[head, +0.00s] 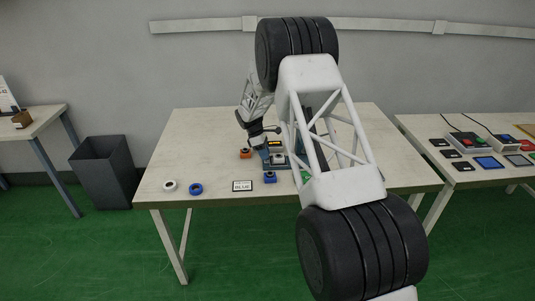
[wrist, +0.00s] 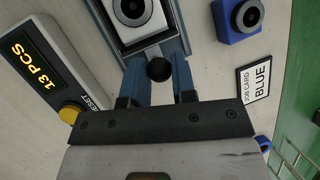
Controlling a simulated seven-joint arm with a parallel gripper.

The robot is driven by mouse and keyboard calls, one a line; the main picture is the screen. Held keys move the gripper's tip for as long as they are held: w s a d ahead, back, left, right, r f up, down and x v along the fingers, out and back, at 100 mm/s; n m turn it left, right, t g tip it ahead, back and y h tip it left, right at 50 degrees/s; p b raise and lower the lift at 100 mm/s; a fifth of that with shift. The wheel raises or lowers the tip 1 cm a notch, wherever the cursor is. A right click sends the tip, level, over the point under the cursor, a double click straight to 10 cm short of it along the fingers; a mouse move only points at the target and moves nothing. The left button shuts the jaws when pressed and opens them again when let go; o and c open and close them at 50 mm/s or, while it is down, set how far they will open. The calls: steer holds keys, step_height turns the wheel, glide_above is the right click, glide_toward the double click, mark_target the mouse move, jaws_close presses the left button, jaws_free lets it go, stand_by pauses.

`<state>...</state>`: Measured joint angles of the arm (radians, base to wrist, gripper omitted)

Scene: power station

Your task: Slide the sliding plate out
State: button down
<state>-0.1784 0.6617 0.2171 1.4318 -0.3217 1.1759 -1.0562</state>
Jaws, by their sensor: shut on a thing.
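The sliding plate (wrist: 150,32) is a pale metal plate between blue rails, with a silver block and a dark round opening on it. A round black knob (wrist: 159,69) sits at its near end. My gripper (wrist: 159,76) is shut on the knob, with one blue-grey finger on each side. In the head view, my gripper (head: 264,151) is low over the table beside the fixture (head: 278,159), which is partly hidden by my arm. How far the plate is out cannot be told.
A counter reading "13 PCS" (wrist: 40,62) with a yellow reset button (wrist: 70,112) lies left in the wrist view. A blue block (wrist: 240,22) and a BLUE job card (wrist: 255,80) lie right.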

steer(key=c, duration=0.9)
jaws_free()
steer(key=shift+a, duration=0.15)
steer(key=shift+c, duration=0.2)
steer(key=shift+r, duration=0.1)
steer(key=v, duration=0.7)
steer(key=shift+a+r, duration=0.15)
steer(key=shift+r, duration=0.2)
